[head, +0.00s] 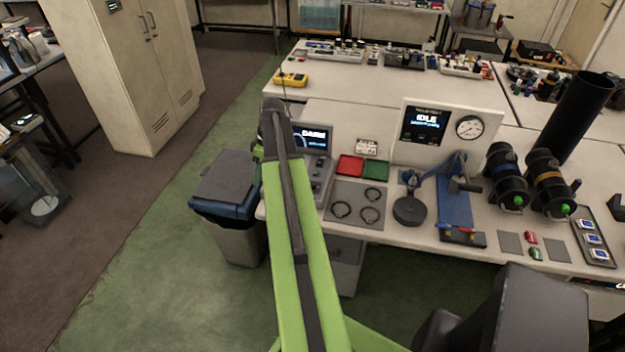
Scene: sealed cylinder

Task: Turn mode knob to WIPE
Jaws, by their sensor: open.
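A grey console (320,163) with a small lit screen stands at the left end of the white bench, partly behind my arm. Small dark controls show on its lower face, too small to tell apart. A white panel (450,130) behind the bench's front area has a screen reading IDLE and a round gauge (469,127). I cannot make out a knob marked WIPE on either. My green arm reaches up the middle of the view, its far joint just left of the console. My gripper does not show; the arm hides that area.
Red (350,166) and green (375,170) trays lie right of the console. A grey mat (342,216) with black rings, a black disc (409,211) and a blue fixture (455,208) stand farther right. A bin (228,200) stands on the floor left of the bench.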

